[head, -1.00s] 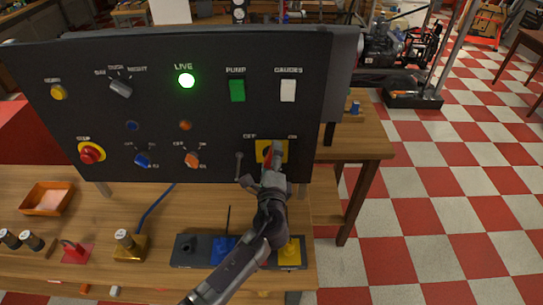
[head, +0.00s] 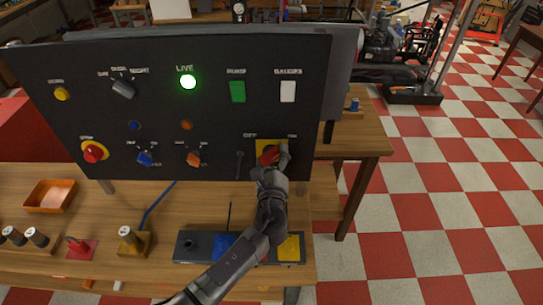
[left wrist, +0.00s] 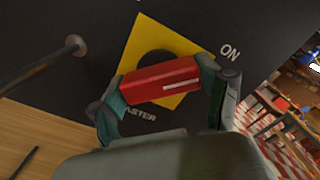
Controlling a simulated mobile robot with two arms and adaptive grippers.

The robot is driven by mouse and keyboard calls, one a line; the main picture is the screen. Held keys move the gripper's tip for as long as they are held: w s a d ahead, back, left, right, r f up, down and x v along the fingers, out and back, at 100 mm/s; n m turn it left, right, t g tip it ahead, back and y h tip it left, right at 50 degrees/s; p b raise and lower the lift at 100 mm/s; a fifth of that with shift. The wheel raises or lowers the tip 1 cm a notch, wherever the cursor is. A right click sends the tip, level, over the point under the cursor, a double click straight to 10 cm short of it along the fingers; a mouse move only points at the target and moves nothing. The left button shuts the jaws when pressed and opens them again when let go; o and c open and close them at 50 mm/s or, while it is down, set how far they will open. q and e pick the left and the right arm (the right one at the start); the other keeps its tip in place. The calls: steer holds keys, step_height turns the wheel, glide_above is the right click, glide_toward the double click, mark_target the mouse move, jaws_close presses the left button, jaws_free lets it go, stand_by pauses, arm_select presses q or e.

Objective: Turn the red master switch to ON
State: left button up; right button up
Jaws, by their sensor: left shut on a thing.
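The red master switch (head: 268,154) sits on a yellow square plate (head: 264,144) at the lower right of the black panel. In the left wrist view the red handle (left wrist: 160,80) lies across the dark round hub, with a white line on its right part. The word ON is to the upper right of the yellow plate (left wrist: 150,32), and OFF shows at its left in the head view. My left gripper (head: 273,160) is shut on the red handle, one finger at each end of it (left wrist: 158,88). My right gripper is not in view.
The black panel (head: 60,130) carries a lit green LIVE lamp (head: 188,82), knobs and rocker switches. A metal peg (left wrist: 70,46) sticks out left of the yellow plate. The wooden bench (head: 90,215) holds an orange tray (head: 50,196) and several small parts.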

arm_select(q)
steer(key=shift+f, duration=0.1)
steer(key=o, duration=1.1)
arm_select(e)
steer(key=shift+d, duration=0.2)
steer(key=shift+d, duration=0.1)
arm_select(q)
steer(key=s, duration=1.2)
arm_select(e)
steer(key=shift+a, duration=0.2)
